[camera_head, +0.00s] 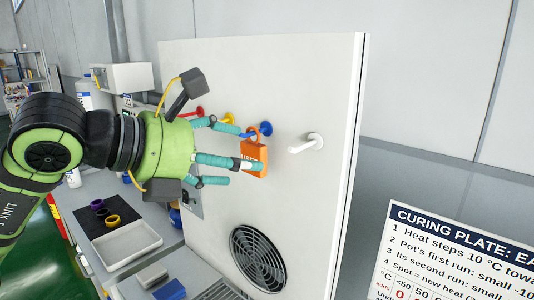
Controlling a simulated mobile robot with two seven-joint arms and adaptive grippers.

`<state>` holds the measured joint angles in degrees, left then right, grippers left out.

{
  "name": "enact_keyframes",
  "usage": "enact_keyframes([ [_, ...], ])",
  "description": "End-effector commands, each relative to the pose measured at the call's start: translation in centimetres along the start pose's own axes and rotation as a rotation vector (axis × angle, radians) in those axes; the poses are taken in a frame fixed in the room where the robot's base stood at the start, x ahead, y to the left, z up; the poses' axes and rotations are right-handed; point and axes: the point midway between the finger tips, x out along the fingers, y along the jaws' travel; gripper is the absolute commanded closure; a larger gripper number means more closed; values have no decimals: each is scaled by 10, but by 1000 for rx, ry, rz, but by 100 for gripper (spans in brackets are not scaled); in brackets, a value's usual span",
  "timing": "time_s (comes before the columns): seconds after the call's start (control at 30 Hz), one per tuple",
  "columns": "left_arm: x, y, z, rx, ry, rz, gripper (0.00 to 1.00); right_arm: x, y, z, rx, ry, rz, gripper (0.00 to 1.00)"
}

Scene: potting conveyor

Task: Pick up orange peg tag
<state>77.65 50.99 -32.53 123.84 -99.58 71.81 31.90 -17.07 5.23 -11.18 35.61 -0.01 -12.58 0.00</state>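The orange peg tag (254,150) hangs at the blue peg (264,129) on the front of a white cabinet. Some lettering shows on it, partly covered by a finger. My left gripper (240,153) reaches in from the left at the tag, with its teal fingers spread apart. Another finger ends near the tag's upper left. I cannot tell whether any finger touches it. My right gripper is not in view.
The white cabinet (325,80) also bears a red peg (197,112), a yellow peg (228,118) and a white peg (312,143). A round vent (258,258) is below. A white tray (118,246) and dark mat with rings lie lower left. A sign (455,255) stands lower right.

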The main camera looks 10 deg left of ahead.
Motion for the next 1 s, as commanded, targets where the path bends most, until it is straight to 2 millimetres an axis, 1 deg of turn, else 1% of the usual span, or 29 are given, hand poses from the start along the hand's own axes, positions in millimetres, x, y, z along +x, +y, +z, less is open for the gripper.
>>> enact_keyframes([
  [0.03,-9,10,4,21,3,66,24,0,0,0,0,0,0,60],
  [0.1,-16,20,7,32,9,127,24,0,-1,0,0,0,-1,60],
  [0.2,-18,28,10,39,13,169,24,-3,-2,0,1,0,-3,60],
  [0.37,-4,31,10,39,17,174,24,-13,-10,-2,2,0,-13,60],
  [0.5,14,31,10,39,17,171,24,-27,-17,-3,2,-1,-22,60],
  [0.6,30,32,9,38,17,170,24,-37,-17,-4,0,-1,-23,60],
  [0.7,42,35,7,37,15,170,24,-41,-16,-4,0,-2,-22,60],
  [0.8,48,36,6,38,13,171,24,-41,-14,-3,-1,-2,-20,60],
  [1.0,48,36,5,39,12,170,24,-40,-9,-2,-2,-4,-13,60],
])
